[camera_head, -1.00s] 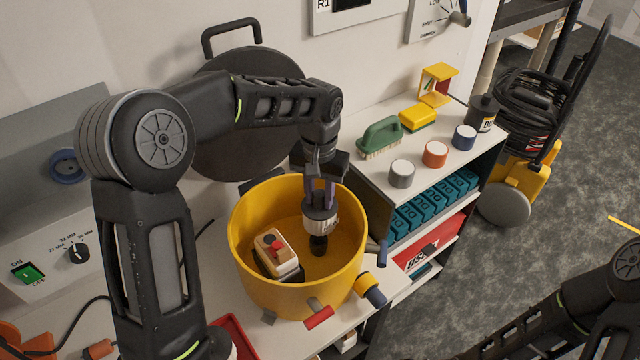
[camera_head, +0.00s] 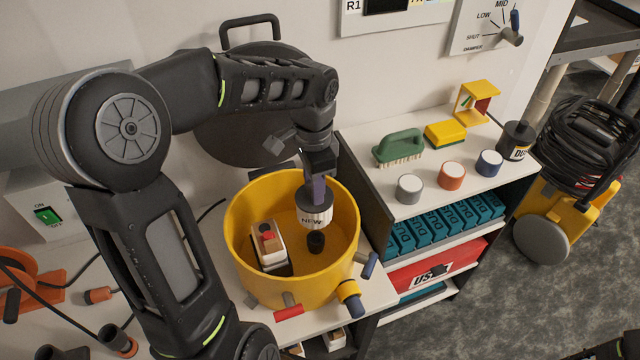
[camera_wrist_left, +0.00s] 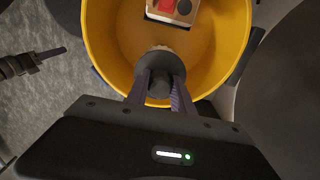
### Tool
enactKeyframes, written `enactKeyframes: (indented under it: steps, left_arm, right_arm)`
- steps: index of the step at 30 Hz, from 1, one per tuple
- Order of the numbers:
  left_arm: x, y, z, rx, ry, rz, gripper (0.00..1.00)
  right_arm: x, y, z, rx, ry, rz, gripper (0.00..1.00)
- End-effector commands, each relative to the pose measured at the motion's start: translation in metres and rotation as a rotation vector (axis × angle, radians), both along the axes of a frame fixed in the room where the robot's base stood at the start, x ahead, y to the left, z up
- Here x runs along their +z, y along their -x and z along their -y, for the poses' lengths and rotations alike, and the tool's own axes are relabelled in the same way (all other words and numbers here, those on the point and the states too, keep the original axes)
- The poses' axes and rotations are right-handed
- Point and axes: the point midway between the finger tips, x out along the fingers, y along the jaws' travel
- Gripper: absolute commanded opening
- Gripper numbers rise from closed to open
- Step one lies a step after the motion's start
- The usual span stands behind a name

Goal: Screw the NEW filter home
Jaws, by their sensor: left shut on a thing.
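The NEW filter (camera_head: 314,211) is a grey-white cylinder with a printed label. My left gripper (camera_head: 316,186) is shut on its top and holds it nearly upright inside the yellow drum (camera_head: 235,225). A short black piece (camera_head: 316,241) shows directly below the filter; I cannot tell whether it is part of the filter or whether they are threaded together. In the left wrist view the fingers (camera_wrist_left: 160,88) close on the filter's dark grey end (camera_wrist_left: 160,65), over the drum's near edge.
A cream box with a red top (camera_head: 268,247) is in the drum, left of the filter. The round dark lid (camera_head: 250,150) stands behind. The shelf (camera_head: 385,205) at right carries a green brush (camera_head: 400,147) and several caps.

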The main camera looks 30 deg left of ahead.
Motion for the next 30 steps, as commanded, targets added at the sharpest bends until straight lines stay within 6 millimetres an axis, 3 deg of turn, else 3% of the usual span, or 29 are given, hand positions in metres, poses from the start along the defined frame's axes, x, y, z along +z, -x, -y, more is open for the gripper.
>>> enactKeyframes:
  steps: [8,21,30]
  left_arm:
    - [-0.008,0.0,0.0,0.001,0.001,0.001,0.0]
    - [-0.047,0.0,0.0,0.001,0.001,-0.001,0.0]
    - [-0.058,0.0,0.0,0.001,0.001,0.001,0.0]
  right_arm:
    - [-0.005,-0.001,0.0,0.0,-0.001,0.001,0.54]
    - [-0.032,-0.003,-0.001,0.001,-0.005,0.009,0.54]
    - [-0.039,-0.003,-0.001,0.001,-0.005,0.01,0.54]
